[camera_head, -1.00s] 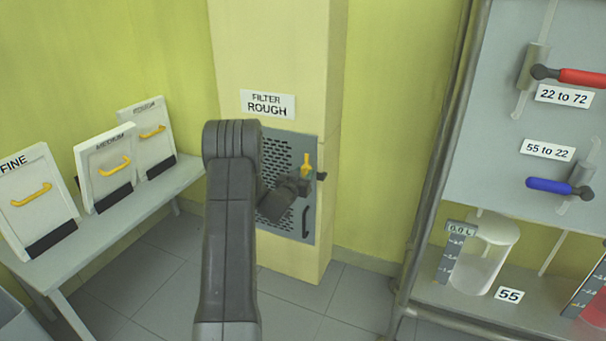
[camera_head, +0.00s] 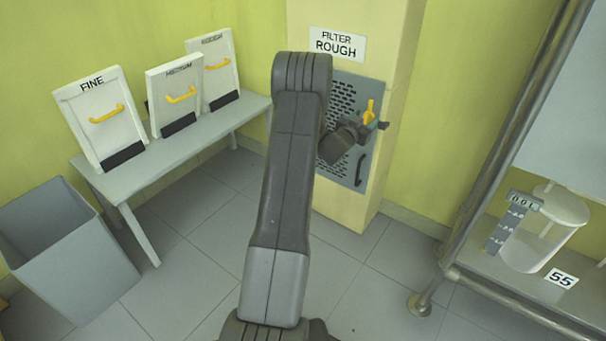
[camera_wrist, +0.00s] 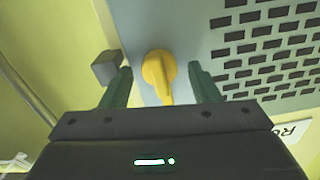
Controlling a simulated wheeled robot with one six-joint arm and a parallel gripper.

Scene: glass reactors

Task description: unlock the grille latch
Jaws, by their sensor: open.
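The grille (camera_head: 345,150) is a grey perforated panel on the cream column, under the "FILTER ROUGH" sign. Its yellow latch (camera_head: 369,112) is at the grille's upper right edge in the head view. In the wrist view the yellow latch (camera_wrist: 159,76) lies between the two green fingers of my gripper (camera_wrist: 161,88). The gripper is open, with a gap to the latch on both sides. A dark square block (camera_wrist: 105,68) sits just left of the latch. In the head view my arm hides part of the grille's left side.
A black handle (camera_head: 360,169) is on the grille's lower right. A bench (camera_head: 215,137) at left bears three white filter panels, the FINE one (camera_head: 100,118) nearest. A grey bin (camera_head: 70,250) stands at lower left. A metal rack post (camera_head: 500,160) rises at right. Floor between is clear.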

